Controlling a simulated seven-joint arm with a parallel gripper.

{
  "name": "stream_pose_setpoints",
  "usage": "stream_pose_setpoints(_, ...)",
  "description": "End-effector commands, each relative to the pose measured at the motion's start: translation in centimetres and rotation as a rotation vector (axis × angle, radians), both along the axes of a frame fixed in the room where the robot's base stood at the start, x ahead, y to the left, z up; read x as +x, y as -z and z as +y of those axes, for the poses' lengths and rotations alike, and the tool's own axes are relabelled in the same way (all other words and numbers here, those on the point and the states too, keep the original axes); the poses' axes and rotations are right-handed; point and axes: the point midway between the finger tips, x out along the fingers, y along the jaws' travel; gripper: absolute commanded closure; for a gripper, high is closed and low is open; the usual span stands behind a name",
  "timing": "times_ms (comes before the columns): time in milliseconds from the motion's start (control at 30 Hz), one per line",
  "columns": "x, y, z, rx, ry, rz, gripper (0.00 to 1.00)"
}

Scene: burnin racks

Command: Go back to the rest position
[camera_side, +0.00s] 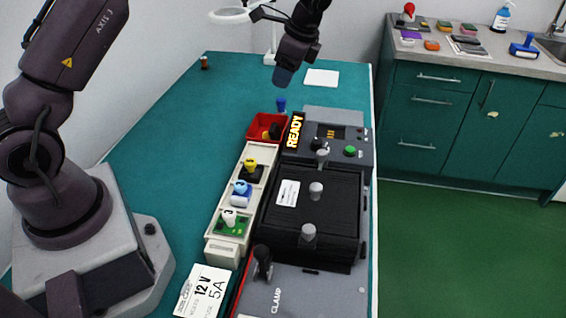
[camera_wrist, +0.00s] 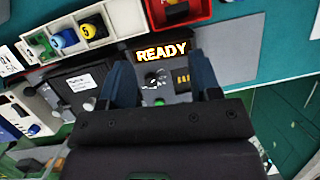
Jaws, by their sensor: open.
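My gripper (camera_side: 284,76) hangs in the air above the far part of the green bench, beyond the READY sign, in the side view. In the wrist view my gripper (camera_wrist: 160,68) has its two blue fingers spread apart with nothing held between them. Behind and between the fingers shows the grey control panel (camera_wrist: 170,98) with a dark knob, a green button and the lit READY sign (camera_wrist: 162,50). The same panel (camera_side: 318,118) and sign (camera_side: 295,131) stand beyond the black lidded box (camera_side: 330,200) in the side view.
A red bin (camera_side: 266,120) holds dark and orange items. A clamp unit (camera_side: 320,290) and a 12 V 5A card (camera_side: 203,290) are in front. The left bench is mostly clear. A ring lamp (camera_side: 232,15) stands behind.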

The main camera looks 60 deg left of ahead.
Motion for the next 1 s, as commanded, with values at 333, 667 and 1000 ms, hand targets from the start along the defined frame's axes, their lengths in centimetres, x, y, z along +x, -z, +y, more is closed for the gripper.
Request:
stream_pose_setpoints(333, -7.7, -5.7, -4.2, -0.068, -0.413, -0.232, 0.43)
stream_pose_setpoints(667, -18.5, -10.7, -8.3, -0.212, -0.752, -0.483, 0.43)
stream_pose_setpoints(1000, -26.4, -12.2, -10.4, -0.372, -0.819, -0.678, 0.43)
